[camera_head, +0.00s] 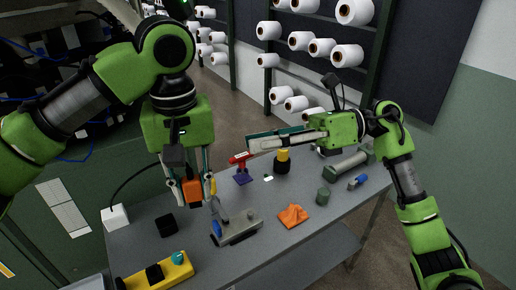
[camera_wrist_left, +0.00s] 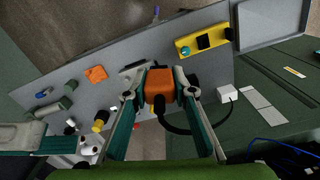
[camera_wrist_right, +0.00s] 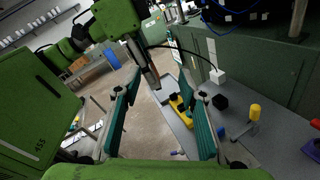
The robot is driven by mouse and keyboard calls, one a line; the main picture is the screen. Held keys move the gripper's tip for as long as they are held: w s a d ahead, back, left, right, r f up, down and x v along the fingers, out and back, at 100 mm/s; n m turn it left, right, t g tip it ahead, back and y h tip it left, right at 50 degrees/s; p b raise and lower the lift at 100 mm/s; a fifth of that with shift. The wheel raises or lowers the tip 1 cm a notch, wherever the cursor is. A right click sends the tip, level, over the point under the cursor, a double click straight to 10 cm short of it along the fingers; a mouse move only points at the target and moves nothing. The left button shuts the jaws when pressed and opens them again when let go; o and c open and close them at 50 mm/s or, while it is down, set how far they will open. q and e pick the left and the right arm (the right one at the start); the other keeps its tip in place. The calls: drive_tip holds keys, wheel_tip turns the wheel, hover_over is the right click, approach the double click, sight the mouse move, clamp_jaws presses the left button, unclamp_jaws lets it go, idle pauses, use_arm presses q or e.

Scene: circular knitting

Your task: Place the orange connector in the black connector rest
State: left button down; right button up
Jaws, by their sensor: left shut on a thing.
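The orange connector (camera_head: 194,191) is between the fingers of my left gripper (camera_head: 191,193), which is shut on it above the table. It fills the gap between the fingertips in the left wrist view (camera_wrist_left: 160,86). A black cable runs from it to a white box. A black block (camera_head: 166,224), which looks like the connector rest, stands on the table below and left of the connector, apart from it. It also shows in the right wrist view (camera_wrist_right: 220,101). My right gripper (camera_wrist_right: 162,108) is open and empty, above the table's back side.
The white box (camera_head: 115,217) stands left of the black block. A yellow block (camera_head: 172,271) with black and teal parts lies at the front. A grey metal tool (camera_head: 236,230), an orange cloth (camera_head: 293,215) and a red-handled item (camera_head: 241,167) lie to the right.

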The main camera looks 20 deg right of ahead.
sight(196, 181)
use_arm(q)
drive_tip(key=shift+s, duration=0.1)
use_arm(e)
drive_tip(key=s+a+f+n+h, duration=0.1)
drive_tip(key=a+n, duration=0.1)
drive_tip(key=a, duration=0.2)
drive_tip(key=s+a+f+n+h, duration=0.1)
drive_tip(key=a, duration=0.3)
drive_tip(key=s+a+f+n+g+h, duration=0.1)
drive_tip(key=a+n, duration=0.1)
drive_tip(key=a, duration=0.3)
drive_tip(key=shift+s+f+n+h, duration=0.25)
drive_tip(key=shift+f+n+h, duration=0.05)
drive_tip(key=shift+f, duration=0.05)
clamp_jaws()
use_arm(q)
drive_tip(key=c, duration=1.6)
unclamp_jaws()
use_arm(e)
drive_tip(key=shift+s, duration=0.1)
use_arm(q)
drive_tip(key=shift+r, duration=0.15)
use_arm(e)
drive_tip(key=shift+a, duration=0.1)
